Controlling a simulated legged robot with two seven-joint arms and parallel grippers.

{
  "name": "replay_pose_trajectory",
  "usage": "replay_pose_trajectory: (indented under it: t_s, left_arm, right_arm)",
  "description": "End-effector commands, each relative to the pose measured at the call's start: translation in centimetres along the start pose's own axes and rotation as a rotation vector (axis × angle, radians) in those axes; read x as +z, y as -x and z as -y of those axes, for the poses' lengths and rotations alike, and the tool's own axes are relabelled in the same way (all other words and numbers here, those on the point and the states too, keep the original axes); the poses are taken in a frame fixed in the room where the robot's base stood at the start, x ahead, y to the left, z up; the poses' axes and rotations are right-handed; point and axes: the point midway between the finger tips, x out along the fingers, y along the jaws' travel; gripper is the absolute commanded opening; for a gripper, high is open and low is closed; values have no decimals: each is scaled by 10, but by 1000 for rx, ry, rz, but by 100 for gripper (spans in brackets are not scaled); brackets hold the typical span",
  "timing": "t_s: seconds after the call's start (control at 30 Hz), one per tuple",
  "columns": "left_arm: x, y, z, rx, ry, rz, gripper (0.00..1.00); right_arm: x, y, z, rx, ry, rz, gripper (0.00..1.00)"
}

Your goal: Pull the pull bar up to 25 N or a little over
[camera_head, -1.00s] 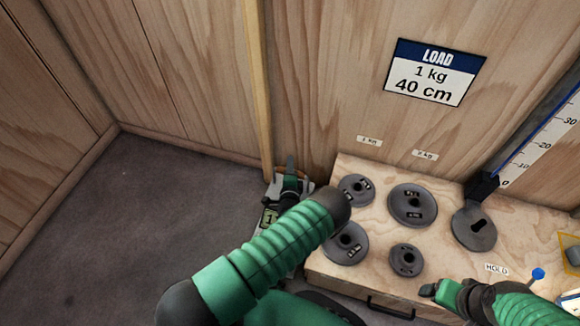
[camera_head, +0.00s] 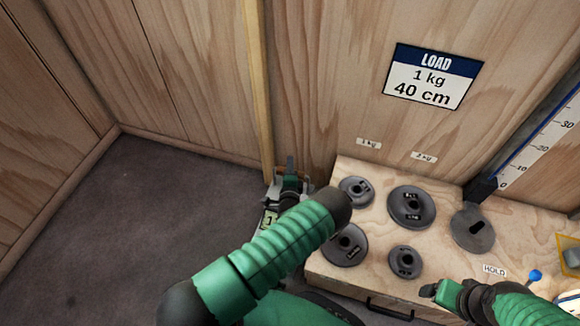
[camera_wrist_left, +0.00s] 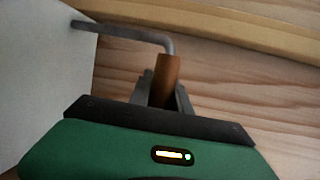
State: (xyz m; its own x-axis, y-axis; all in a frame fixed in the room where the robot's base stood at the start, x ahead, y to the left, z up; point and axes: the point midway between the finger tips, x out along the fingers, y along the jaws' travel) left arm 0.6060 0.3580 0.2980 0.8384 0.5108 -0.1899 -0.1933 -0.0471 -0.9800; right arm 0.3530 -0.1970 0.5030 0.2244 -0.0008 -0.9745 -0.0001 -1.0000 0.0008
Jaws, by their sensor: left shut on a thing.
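The pull bar shows in the left wrist view as a brown grip (camera_wrist_left: 167,78) on a bent grey rod (camera_wrist_left: 125,33). My left gripper (camera_wrist_left: 162,92) is shut on the brown grip, its grey fingers on either side. In the head view my left gripper (camera_head: 290,184) is at the foot of the wall, left of the wooden bench, and my arm hides much of the device there. A small pale readout (camera_head: 269,218) shows beside my wrist; its figure is partly hidden and too small to read surely. My right gripper (camera_head: 428,291) is over the bench's front edge; its jaw opening is unclear.
The bench (camera_head: 385,268) carries several grey weight discs (camera_head: 412,206) and a slotted disc (camera_head: 472,232). A blue-knobbed lever (camera_head: 535,276) stands by the HOLD label (camera_head: 495,270). A load sign (camera_head: 434,76) hangs above. The dark floor at left (camera_head: 150,225) is clear.

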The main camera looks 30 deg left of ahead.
Motion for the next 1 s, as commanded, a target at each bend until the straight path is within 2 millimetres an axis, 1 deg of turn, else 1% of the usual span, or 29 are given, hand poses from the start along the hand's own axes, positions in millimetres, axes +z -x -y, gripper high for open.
replay_pose_trajectory:
  t_s: [0.03, 1.0]
  left_arm:
    - [6, 1, 2, 0, -3, 12, 0]
    - [8, 3, 18, -4, -2, 13, 0]
  right_arm:
    - [0, 2, 0, 0, 0, 0, 78]
    - [-3, 13, 0, 0, 0, 0, 78]
